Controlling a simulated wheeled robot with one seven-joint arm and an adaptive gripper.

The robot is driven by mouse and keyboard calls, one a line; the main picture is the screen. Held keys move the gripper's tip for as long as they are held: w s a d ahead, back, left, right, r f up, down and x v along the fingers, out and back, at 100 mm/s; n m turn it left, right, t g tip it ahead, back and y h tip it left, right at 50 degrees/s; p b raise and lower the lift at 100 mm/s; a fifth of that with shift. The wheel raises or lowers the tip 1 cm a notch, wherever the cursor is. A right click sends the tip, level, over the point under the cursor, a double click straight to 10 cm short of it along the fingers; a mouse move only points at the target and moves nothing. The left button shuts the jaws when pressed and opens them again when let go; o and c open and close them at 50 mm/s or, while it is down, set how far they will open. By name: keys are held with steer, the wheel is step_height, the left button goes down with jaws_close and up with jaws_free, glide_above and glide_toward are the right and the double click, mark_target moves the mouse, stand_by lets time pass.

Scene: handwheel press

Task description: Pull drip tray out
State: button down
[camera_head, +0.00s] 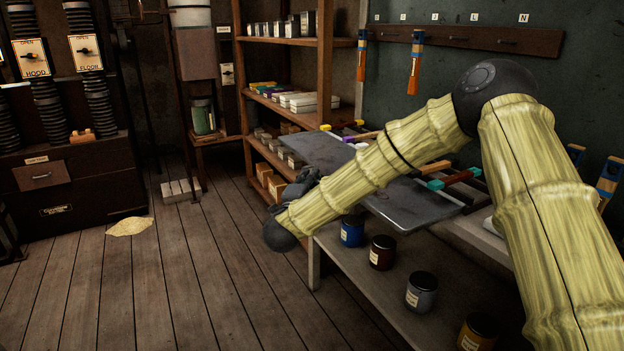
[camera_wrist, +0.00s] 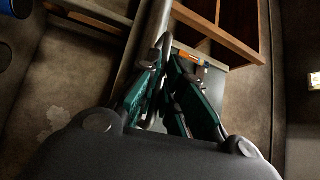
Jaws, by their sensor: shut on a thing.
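A flat grey metal tray (camera_head: 420,203), which looks like the drip tray, lies on the workbench behind my forearm, which hides its middle. My gripper (camera_wrist: 167,75) has its teal-lined fingers closed around a thin curved metal bar (camera_wrist: 167,45) in the wrist view. The bar looks like a handle; what it joins to is not clear. A grey metal surface (camera_wrist: 210,92) shows beside the fingers. In the head view my gripper is a dark shape at the tray's left end, mostly hidden by my wrist.
A lower bench shelf (camera_head: 350,262) holds several jars, one a blue jar (camera_head: 352,231). A wooden shelf unit (camera_head: 325,70) stands behind. The plank floor (camera_head: 190,260) at left is mostly clear.

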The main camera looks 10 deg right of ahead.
steer(key=c, duration=1.8)
jaws_free()
steer(key=shift+c, duration=0.2)
steer(key=v, duration=1.2)
